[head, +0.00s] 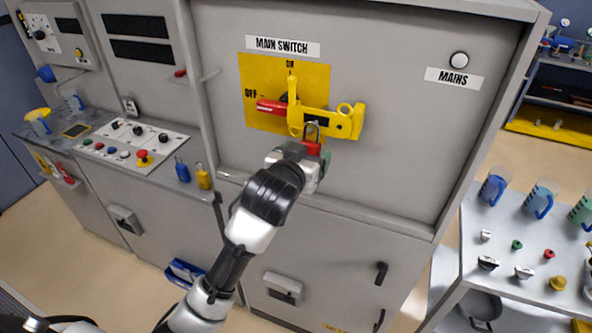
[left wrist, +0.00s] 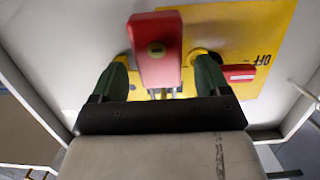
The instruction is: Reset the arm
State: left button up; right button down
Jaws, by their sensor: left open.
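My left arm reaches up to the main switch panel in the head view. My left gripper (head: 300,165) is at the red padlock (head: 312,147), which hangs from the yellow lockout bar (head: 330,121). In the left wrist view the gripper's green-padded fingers (left wrist: 162,76) are open, one on each side of the padlock (left wrist: 157,50). There are gaps between the fingers and the padlock. The red switch handle (head: 270,106) points left to OFF on the yellow plate (head: 262,75). My right gripper is not in view.
A round white MAINS lamp (head: 459,60) is at the panel's upper right. A control desk (head: 130,139) with buttons stands left, with a blue and a yellow padlock (head: 203,176) on its edge. A table (head: 480,228) with jugs and caps stands right.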

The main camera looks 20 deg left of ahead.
pick_arm(q)
jog(key=b+v, duration=0.2)
jog(key=v, duration=0.5)
jog(key=w+f+g+b, duration=0.1)
jog(key=w+f+g, duration=0.1)
jog(key=f, duration=0.9)
jog(key=w+f+g+b, duration=0.2)
jog(key=f, duration=0.9)
jog(key=s+a+f+m+g+b, duration=0.15)
jog(key=s+f, duration=0.25)
jog(key=f, duration=0.8)
jog(key=s+f+g+b, duration=0.15)
jog(key=s+f, duration=0.35)
jog(key=f, duration=0.7)
jog(key=s+a+f+g+b, duration=0.15)
jog(key=s+f, duration=0.25)
jog(key=f, duration=0.7)
jog(key=s+a+f+g+b, duration=0.1)
jog(key=s+f+g, duration=0.1)
jog(key=s+f, duration=0.5)
jog(key=s+a+f+g+b, duration=0.1)
jog(key=s+f, duration=0.6)
jog(key=s, duration=0.8)
jog(key=s+a+f+g+b, duration=0.1)
jog(key=s+f+g, duration=0.2)
jog(key=s+f, duration=0.4)
jog(key=s, duration=0.4)
jog(key=shift+y, duration=0.3)
jog(key=shift+m, duration=0.25)
